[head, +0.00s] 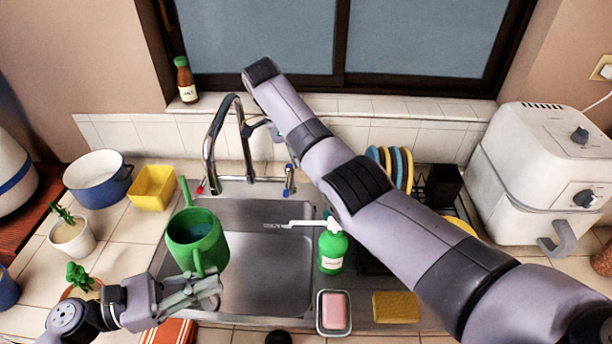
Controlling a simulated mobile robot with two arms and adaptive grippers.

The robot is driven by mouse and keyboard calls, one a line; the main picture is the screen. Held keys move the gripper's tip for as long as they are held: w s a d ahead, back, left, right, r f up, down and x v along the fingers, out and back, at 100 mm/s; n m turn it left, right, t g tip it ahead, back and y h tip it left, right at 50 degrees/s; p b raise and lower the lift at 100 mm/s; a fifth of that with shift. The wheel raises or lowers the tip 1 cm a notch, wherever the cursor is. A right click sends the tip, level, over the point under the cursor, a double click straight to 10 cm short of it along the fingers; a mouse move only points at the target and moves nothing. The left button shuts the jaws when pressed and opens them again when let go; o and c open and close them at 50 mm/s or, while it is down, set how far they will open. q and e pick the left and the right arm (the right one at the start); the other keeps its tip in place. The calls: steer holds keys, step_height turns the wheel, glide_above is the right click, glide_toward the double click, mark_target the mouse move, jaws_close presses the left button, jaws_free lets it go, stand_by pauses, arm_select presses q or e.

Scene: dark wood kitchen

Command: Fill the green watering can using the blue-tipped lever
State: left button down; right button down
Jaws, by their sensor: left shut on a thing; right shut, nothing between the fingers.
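The green watering can (197,243) is held over the left part of the sink basin (283,275), its open top facing up. My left gripper (208,287) is shut on its handle side at the lower front. Whether water is inside is unclear. The curved chrome faucet (213,140) stands behind the can. The blue-tipped lever (289,181) is at the right of the faucet base; a red-tipped lever (201,187) is at the left. My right gripper (262,126) is shut and empty beside the faucet neck, above the blue-tipped lever, partly hidden by my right arm.
A green soap bottle (332,247) stands at the basin's right edge, with a pink soap dish (334,312) and a yellow sponge (395,307) in front. A yellow container (153,188) and blue pot (98,178) stand left. A dish rack with plates (408,171) is behind my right arm.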

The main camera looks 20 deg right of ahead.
arm_select(q)
steer(key=shift+d+r, duration=0.1)
steer(key=shift+r, duration=0.05)
arm_select(e)
steer(key=shift+v, duration=1.1)
